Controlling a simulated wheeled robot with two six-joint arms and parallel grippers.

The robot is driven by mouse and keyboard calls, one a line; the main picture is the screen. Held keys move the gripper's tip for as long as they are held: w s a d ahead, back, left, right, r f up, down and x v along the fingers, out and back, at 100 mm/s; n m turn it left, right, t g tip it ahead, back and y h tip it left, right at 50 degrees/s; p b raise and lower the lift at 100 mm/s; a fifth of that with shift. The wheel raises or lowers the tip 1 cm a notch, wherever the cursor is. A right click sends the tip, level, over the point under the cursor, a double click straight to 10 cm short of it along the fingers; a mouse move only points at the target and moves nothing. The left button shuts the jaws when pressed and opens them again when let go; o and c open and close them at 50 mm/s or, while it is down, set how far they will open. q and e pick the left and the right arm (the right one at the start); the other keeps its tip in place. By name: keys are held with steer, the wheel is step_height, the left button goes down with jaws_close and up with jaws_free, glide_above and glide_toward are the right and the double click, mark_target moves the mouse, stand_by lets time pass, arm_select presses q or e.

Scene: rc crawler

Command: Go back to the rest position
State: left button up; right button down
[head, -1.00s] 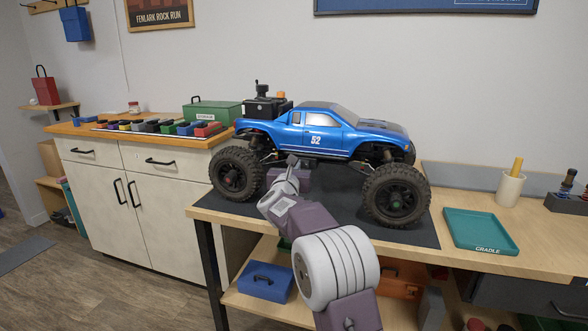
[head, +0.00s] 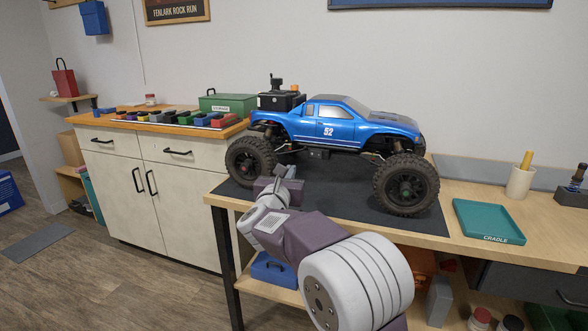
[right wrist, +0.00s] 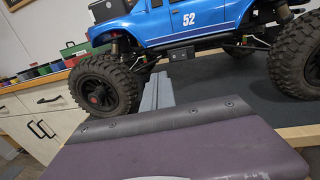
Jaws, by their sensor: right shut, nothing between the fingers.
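My right gripper (head: 286,171) is in front of the blue crawler truck (head: 335,128), low by the gap between its two near wheels. The fingers are shut with nothing between them. They also show in the right wrist view (right wrist: 157,92), pointing toward the truck's underside. I cannot tell the exact gap between the fingertips and the truck. The truck stands on its wheels on a dark mat (head: 330,200) on the workbench. My left gripper is not in view.
A teal cradle tray (head: 488,222) and a cup (head: 520,183) stand on the bench at right. A blue box (head: 272,270) is on the shelf below, behind my right arm. A cabinet (head: 160,195) with a green case (head: 228,103) stands at left.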

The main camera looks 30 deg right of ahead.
stand_by(0.4)
steer(key=s+a+f+n+g+y, duration=0.1)
steer(key=s+a+f+n+y, duration=0.3)
steer(key=f+n, duration=0.4)
steer(key=s+a+f+n+g+y, duration=0.25)
steer(key=a+f+n, duration=0.25)
steer(key=f+n, duration=0.3)
steer(key=s+a+f+n+g+y, duration=0.1)
steer(key=s+a+f+n+y, duration=0.35)
steer(key=f+n, duration=0.35)
steer(key=s+f+n+g, duration=0.4)
steer(key=s+f+n, duration=0.1)
steer(key=s+n, duration=0.45)
steer(key=s+f+n+g, duration=0.4)
steer(key=s+f+n, duration=0.1)
steer(key=s+n, duration=0.45)
step_height(320, 180, up, 38)
steer(key=a+p, duration=0.1)
steer(key=p, duration=3.6)
steer(key=shift+n+y+p, duration=0.4)
